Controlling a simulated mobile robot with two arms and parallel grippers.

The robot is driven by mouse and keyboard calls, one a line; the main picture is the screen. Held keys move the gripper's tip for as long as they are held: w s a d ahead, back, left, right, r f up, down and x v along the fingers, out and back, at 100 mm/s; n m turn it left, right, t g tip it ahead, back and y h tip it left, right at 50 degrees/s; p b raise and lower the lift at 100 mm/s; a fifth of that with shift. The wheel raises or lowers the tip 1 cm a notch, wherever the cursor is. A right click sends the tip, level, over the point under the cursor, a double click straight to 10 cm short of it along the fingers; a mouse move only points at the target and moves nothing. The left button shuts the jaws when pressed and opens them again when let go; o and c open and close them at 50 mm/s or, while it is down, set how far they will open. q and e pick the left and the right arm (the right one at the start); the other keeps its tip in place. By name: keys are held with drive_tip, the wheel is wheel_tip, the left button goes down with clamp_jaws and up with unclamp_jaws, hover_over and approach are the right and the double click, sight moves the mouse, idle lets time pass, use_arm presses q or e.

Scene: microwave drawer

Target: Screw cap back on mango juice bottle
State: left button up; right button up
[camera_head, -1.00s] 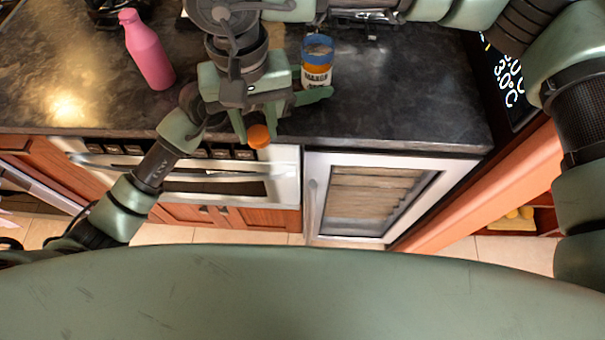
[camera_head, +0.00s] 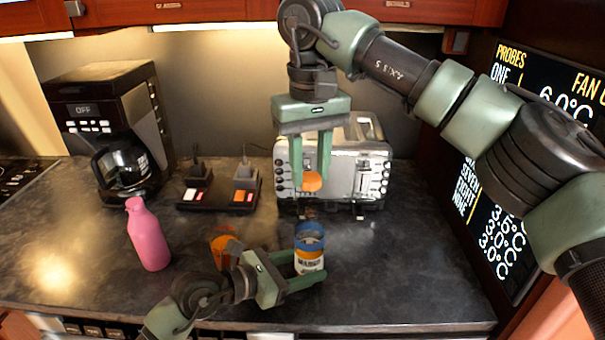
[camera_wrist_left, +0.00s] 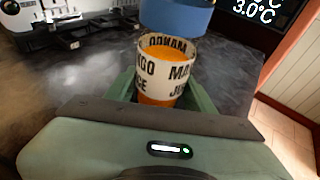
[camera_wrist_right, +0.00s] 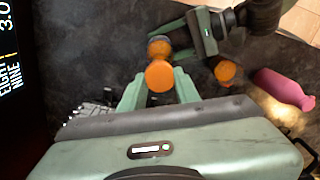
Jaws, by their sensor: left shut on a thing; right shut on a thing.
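The mango juice bottle (camera_head: 310,265) stands upright on the counter, with a blue band at its top and orange contents. It fills the upper middle of the left wrist view (camera_wrist_left: 165,75). My left gripper (camera_head: 306,272) is shut around its lower body from the left. The orange cap (camera_head: 311,182) is between the fingertips of my right gripper (camera_head: 312,178), which points down and is shut on it. The cap is above the bottle in the head view, with a clear gap. In the right wrist view the cap (camera_wrist_right: 159,76) overlaps the bottle's lower part; its exact alignment is unclear.
A pink bottle (camera_head: 149,238) stands left of my left arm. An orange object (camera_head: 222,243) sits partly hidden behind that arm. A toaster (camera_head: 357,165), a black switch box (camera_head: 220,193) and a coffee maker (camera_head: 110,130) line the back. The counter right of the bottle is clear.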

sight(309, 203)
drive_tip(key=shift+s, duration=0.1)
drive_tip(key=shift+f, duration=1.9)
drive_tip(key=shift+f, duration=0.7)
idle(1.0)
drive_tip(key=o, duration=1.1)
drive_tip(key=shift+c, duration=0.2)
drive_tip(key=shift+o, duration=0.3)
drive_tip(key=o, duration=0.4)
drive_tip(key=shift+r, duration=0.1)
drive_tip(key=shift+r, duration=2.95)
